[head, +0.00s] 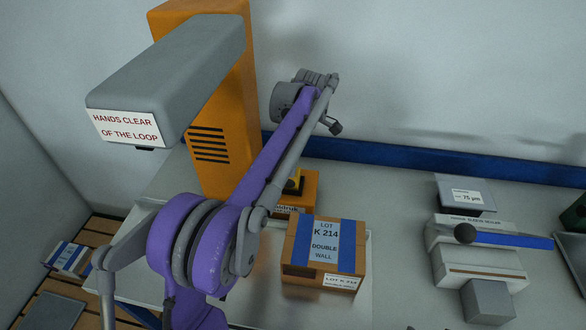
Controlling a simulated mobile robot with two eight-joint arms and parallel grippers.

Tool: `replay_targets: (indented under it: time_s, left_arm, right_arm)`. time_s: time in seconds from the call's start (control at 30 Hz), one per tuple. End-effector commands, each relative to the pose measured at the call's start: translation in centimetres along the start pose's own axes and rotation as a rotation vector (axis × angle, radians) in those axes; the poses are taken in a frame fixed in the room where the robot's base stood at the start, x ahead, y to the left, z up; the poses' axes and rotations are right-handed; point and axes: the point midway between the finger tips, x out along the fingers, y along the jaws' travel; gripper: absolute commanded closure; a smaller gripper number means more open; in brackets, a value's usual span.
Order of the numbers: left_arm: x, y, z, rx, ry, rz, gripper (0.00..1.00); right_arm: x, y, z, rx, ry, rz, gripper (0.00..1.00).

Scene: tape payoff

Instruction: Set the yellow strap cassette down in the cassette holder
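I cannot make out the yellow strap cassette or its holder for certain. A small yellow and black part (294,183) shows on a low orange block (305,187), partly behind my arm; I cannot tell what it is. My purple and grey arm crosses the left and middle of the view and reaches up toward the back wall. No gripper fingers can be made out on it. My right gripper is not in view.
A cardboard box (325,253) marked LOT K 214 stands on a pale tray (350,300). An orange machine (212,150) with a grey overhanging head (175,75) rises behind my arm. At right are a grey unit (478,262) with a blue lever (510,240) and a labelled block (466,195).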

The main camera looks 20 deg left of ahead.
Motion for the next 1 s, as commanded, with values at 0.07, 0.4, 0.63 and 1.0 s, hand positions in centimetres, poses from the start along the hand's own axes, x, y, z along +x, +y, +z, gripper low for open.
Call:
replay_targets:
  time_s: [0.07, 0.4, 0.63, 1.0]
  left_arm:
    - [-2.0, 0.1, 0.0, 0.0, 0.0, 0.001, 0.15]
    - [-6.2, 0.0, 0.0, 0.0, 0.0, 0.0, 0.15]
    - [-6.4, 0.0, 0.0, 0.0, 0.0, -0.001, 0.15]
    - [-6.3, 0.0, 0.0, 0.0, 0.0, 0.0, 0.15]
  right_arm:
    - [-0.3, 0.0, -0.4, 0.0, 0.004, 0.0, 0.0]
    - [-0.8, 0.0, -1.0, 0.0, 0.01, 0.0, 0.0]
    - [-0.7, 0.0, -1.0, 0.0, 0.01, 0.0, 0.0]
    - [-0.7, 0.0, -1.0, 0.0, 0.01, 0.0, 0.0]
